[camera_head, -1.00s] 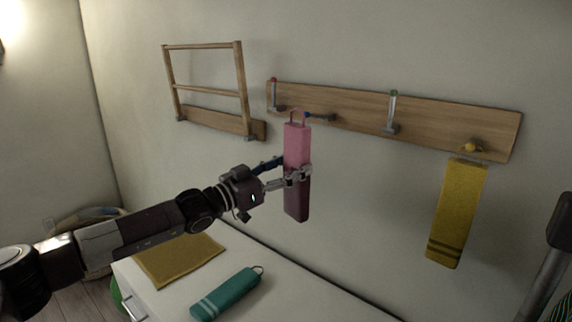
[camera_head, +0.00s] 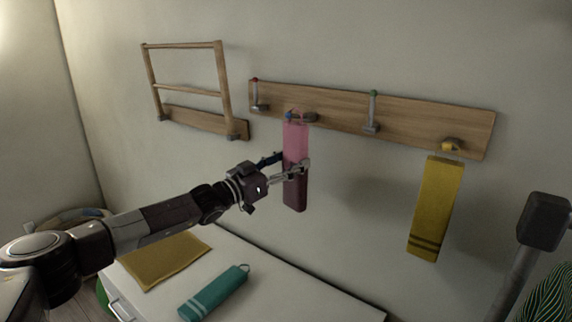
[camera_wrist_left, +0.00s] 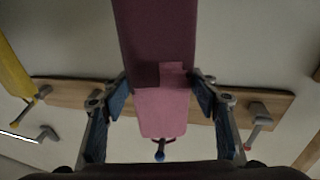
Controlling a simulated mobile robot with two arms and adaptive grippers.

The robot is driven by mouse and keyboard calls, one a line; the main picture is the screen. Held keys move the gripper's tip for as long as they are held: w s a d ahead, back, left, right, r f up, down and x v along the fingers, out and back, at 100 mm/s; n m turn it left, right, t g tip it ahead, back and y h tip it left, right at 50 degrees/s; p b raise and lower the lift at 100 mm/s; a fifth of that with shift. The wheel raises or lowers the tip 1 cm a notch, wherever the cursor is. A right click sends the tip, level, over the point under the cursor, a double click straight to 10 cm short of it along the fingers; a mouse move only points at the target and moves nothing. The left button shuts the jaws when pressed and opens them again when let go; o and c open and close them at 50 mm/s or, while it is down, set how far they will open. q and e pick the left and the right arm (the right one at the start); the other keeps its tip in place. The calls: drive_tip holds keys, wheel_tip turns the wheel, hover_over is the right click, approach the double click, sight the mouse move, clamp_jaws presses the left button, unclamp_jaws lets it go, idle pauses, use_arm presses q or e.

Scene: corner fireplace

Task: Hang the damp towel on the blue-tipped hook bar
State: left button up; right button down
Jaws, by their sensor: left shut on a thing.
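The damp towel (camera_head: 296,140) is pink above and dark maroon below, and hangs upright in front of the wall. My left gripper (camera_head: 298,168) is shut on it about halfway down. Its top loop is at the blue-tipped bar (camera_head: 303,118), which sticks out from the hook board (camera_head: 332,107). The blue tip shows at the left of the loop; I cannot tell whether the loop is around the bar or beside it. In the left wrist view the towel (camera_wrist_left: 160,112) lies between the fingers, with the blue tip (camera_wrist_left: 158,156) just below its pink end. My right gripper is not in view.
The red-tipped (camera_head: 256,94) and green-tipped (camera_head: 373,108) bars stand folded up. A yellow towel (camera_head: 437,205) hangs at the yellow bar (camera_head: 451,146). A teal towel (camera_head: 214,292) and a mustard cloth (camera_head: 165,259) lie on the white cabinet (camera_head: 280,292).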

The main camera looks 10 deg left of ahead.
use_arm(q)
drive_tip(key=shift+w+d+f+b, duration=0.25)
drive_tip(key=shift+w+b, duration=0.1)
drive_tip(key=shift+w, duration=0.2)
drive_tip(key=shift+w+d+f+b, duration=0.15)
drive_tip(key=shift+w+d+b, duration=0.15)
drive_tip(key=shift+w, duration=0.25)
drive_tip(key=shift+w+f+b, duration=0.25)
drive_tip(key=shift+f+b, duration=0.1)
drive_tip(key=shift+b, duration=0.2)
drive_tip(key=shift+b, duration=0.45)
